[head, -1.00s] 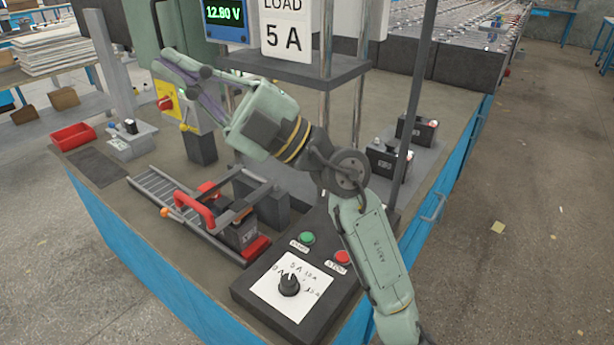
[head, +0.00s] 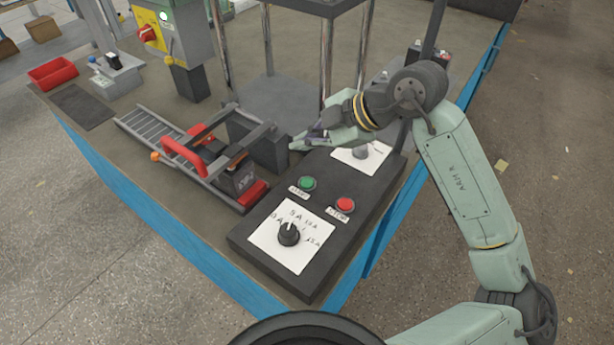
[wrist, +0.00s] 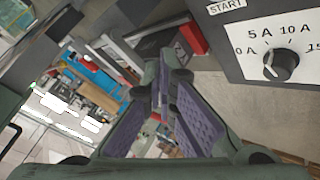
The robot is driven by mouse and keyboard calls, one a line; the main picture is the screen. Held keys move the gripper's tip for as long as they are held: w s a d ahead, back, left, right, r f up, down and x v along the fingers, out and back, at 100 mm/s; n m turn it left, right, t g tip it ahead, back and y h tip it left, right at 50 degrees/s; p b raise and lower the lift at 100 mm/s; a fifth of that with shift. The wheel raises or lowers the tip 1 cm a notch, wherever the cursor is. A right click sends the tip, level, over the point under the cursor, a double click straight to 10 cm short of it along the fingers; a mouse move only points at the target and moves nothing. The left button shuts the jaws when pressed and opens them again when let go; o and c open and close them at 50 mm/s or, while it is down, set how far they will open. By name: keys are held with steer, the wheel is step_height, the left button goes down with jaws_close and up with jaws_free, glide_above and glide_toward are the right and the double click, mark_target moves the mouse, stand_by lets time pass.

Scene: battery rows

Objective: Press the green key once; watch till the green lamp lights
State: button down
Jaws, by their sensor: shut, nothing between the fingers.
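The green key (head: 307,183) sits beside the START label on a dark control box, with a red STOP key (head: 345,205) to its right. My gripper (head: 297,144) is shut and empty, above the box's far left edge and apart from the green key. In the wrist view my gripper's fingers (wrist: 164,80) meet, with purple pads. There the START label (wrist: 226,6) shows at the top edge, but the green key is out of frame.
A dial (head: 289,234) on a white plate is in front of the keys; it also shows in the wrist view (wrist: 280,64). A clamp with a red handle (head: 183,157) stands left of the box. A second white plate with a knob (head: 361,152) lies behind. Posts (head: 268,40) rise behind.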

steer(key=shift+d+f, duration=0.1)
stand_by(0.3)
steer(key=b, duration=0.5)
glide_above(307, 185)
step_height(307, 185, down, 8)
steer(key=shift+r, duration=0.15)
steer(key=shift+f+b, duration=0.4)
steer(key=shift+f, duration=0.1)
steer(key=shift+f, duration=0.1)
stand_by(0.7)
steer(key=shift+f+b, duration=0.35)
steer(key=shift+b, duration=0.3)
steer(key=shift+f+b, duration=0.35)
steer(key=shift+b, duration=0.15)
stand_by(0.3)
steer(key=shift+r, duration=0.1)
stand_by(0.3)
steer(key=shift+r+p, duration=0.4)
steer(key=shift+r, duration=0.35)
